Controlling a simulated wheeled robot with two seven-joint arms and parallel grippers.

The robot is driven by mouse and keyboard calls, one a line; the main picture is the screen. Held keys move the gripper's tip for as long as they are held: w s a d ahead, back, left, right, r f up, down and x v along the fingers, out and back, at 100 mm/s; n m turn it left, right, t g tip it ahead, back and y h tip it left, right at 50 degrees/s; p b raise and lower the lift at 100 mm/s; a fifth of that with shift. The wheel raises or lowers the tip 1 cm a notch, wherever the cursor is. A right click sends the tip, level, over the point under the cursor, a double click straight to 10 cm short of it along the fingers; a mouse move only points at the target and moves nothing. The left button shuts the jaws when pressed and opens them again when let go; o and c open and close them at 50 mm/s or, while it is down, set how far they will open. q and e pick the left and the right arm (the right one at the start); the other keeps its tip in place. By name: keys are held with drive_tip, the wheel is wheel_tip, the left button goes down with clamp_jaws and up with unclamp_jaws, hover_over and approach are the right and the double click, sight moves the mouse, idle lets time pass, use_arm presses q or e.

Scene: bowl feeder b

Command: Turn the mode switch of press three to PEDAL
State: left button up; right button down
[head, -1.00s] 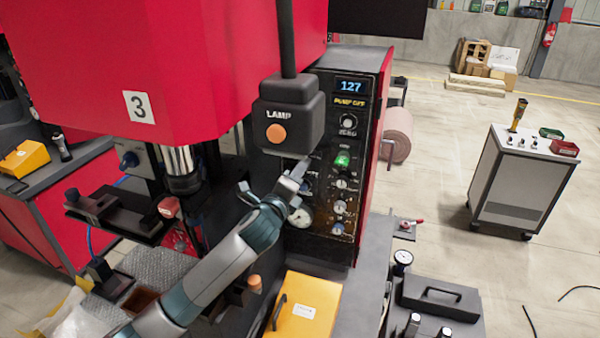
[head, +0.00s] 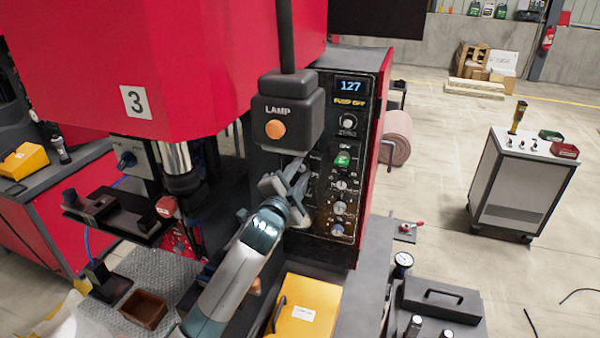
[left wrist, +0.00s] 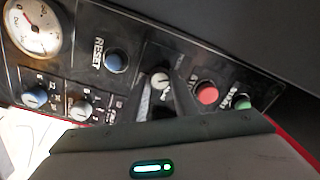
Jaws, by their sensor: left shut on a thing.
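Press three (head: 210,60) is the red machine with the number 3 plate. Its dark control panel (head: 318,228) faces me, with a 127 display at the top. My left gripper (head: 286,176) is at the left part of this panel, below the LAMP box. In the left wrist view its two dark fingers (left wrist: 166,98) stand on either side of a knob with a pale top, the mode switch (left wrist: 160,80), and are shut on it. The knob's setting marks are mostly hidden or blurred. My right gripper is not in view.
The LAMP box (head: 289,110) hangs just above the left gripper. Beside the held knob are a red button (left wrist: 206,93), a green button (left wrist: 241,102), a blue reset button (left wrist: 116,61) and a gauge (left wrist: 33,27). A yellow case (head: 305,305) lies below the panel.

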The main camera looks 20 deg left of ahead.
use_arm(q)
drive_tip(key=shift+n, duration=1.7)
drive_tip(key=o, duration=1.1)
drive_tip(key=shift+c, duration=0.2)
drive_tip(key=shift+s+f+b, duration=0.2)
drive_tip(key=shift+s+b, duration=0.2)
drive_tip(key=shift+s, duration=0.35)
drive_tip(key=s+b, duration=0.5)
drive_tip(key=s, duration=1.1)
drive_tip(key=shift+a+f, duration=0.25)
drive_tip(key=shift+a, duration=0.1)
